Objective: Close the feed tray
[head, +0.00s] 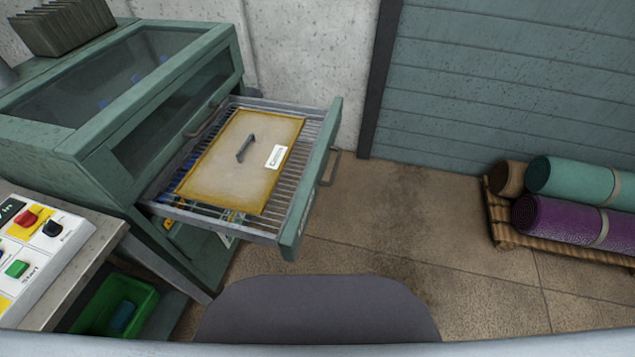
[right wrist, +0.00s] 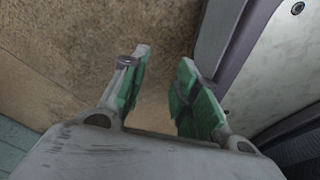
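The feed tray (head: 272,228) is a wire-rack drawer with a green front panel (head: 315,178), pulled out of the green machine (head: 70,150) in the head view. A handle (head: 334,167) shows on the outer side of its front panel. A tan mat with a yellow border (head: 235,165), a dark handle and a white label lies on the rack. My right gripper (right wrist: 160,85) is open and empty in the right wrist view, with floor behind its green-padded fingers. Neither gripper shows in the head view, and my left gripper is not in view.
A control panel with coloured buttons (head: 35,240) stands on a bench at the left, with a green bin (head: 118,305) below. Rolled rugs (head: 570,222) lie on a wooden pallet (head: 505,235) at the right. The floor (head: 420,220) between tray and pallet is clear.

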